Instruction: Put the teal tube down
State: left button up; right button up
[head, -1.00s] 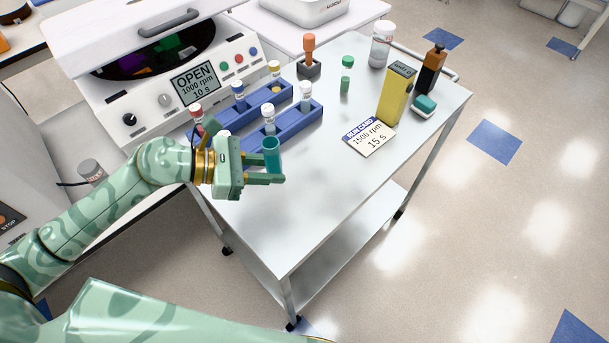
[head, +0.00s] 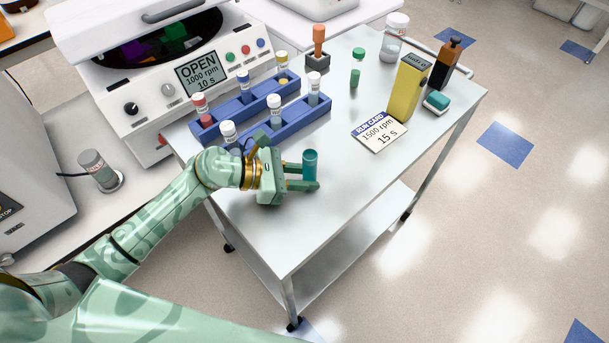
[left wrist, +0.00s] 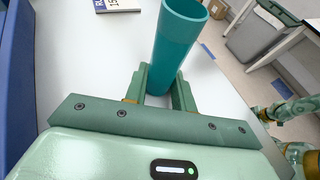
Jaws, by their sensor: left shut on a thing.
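The teal tube (head: 310,165) is an open-topped cylinder standing upright between the fingers of my left gripper (head: 303,184). The left gripper is shut on it, low over the front half of the white cart top (head: 330,215). In the left wrist view the tube (left wrist: 178,45) rises from between the two green fingers (left wrist: 160,88), with its open rim at the top. I cannot tell whether the tube's bottom touches the cart top.
Two blue racks (head: 290,123) with several capped tubes lie just behind the gripper. The cart top's front and right-front area is clear. An open centrifuge (head: 170,75) stands behind left.

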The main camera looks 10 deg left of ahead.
pick_arm(q)
jog(key=o, duration=0.5)
jog(key=shift+f, duration=0.2)
jog(key=o, duration=0.5)
jog(key=shift+c, duration=0.2)
jog(key=shift+r, duration=0.1)
jog(key=shift+r, duration=0.25)
jog(key=v, duration=1.2)
jog(key=shift+p, duration=0.35)
